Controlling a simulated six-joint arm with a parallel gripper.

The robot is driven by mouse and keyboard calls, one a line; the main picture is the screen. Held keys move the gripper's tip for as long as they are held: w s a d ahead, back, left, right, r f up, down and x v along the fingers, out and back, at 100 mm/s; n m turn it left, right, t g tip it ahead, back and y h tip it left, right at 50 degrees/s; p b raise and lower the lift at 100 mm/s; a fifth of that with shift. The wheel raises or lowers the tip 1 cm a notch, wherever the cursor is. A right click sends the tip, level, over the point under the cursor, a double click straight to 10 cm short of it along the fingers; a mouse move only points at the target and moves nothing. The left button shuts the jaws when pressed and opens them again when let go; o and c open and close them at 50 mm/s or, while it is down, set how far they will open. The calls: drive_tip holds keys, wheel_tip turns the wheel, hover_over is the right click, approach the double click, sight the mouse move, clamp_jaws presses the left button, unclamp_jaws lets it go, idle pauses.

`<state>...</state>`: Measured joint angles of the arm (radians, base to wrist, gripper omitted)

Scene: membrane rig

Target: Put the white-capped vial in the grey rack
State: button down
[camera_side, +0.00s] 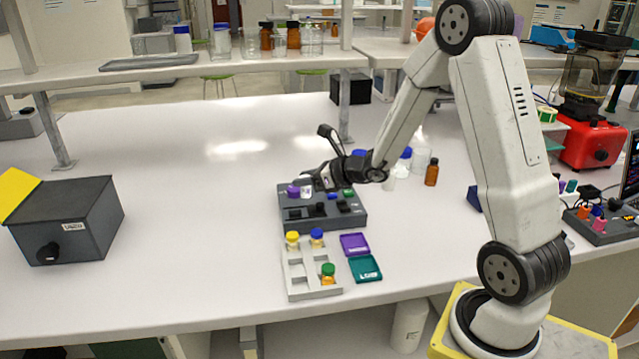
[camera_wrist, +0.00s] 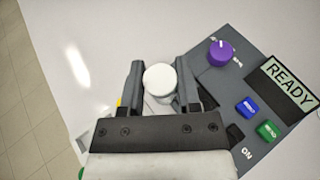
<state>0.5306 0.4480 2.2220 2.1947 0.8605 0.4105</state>
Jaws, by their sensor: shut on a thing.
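The white-capped vial (camera_wrist: 160,78) is between my gripper's fingers (camera_wrist: 160,88) in the wrist view, cap toward the camera. My gripper (camera_side: 312,181) is shut on it over the left back part of the dark grey rig (camera_side: 353,220) in the side view. The vial's clear body (camera_side: 306,192) shows just below the fingers; I cannot tell whether it touches the rig. The light grey rack (camera_side: 314,293) stands in front of the rig. It holds a yellow-capped vial (camera_side: 292,239), a blue-capped vial (camera_side: 316,237) and a green-capped vial (camera_side: 328,273), and has empty compartments.
The rig has a purple knob (camera_wrist: 221,52), a blue button (camera_wrist: 247,107), a green button (camera_wrist: 268,130) and a READY display (camera_wrist: 287,85). Purple (camera_side: 354,244) and teal (camera_side: 365,268) trays lie right of the rack. A dark box (camera_side: 75,220) stands left; table between is clear.

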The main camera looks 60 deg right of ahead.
drive_tip(key=shift+w+d+f, duration=0.25)
drive_tip(key=shift+w+f, duration=0.75)
drive_tip(key=shift+f, duration=0.25)
drive_tip(key=shift+w+d+f, duration=0.25)
drive_tip(key=shift+w+f, duration=0.75)
drive_tip(key=shift+f, duration=0.25)
drive_tip(key=shift+w+f, duration=0.25)
drive_tip(key=shift+f, duration=0.2)
drive_tip(key=shift+d+f, duration=0.1)
drive_tip(key=shift+f, duration=1.3)
drive_tip(key=shift+f, duration=0.15)
drive_tip(key=shift+c, duration=1.6)
unclamp_jaws()
drive_tip(key=shift+r, duration=0.2)
drive_tip(key=v, duration=1.2)
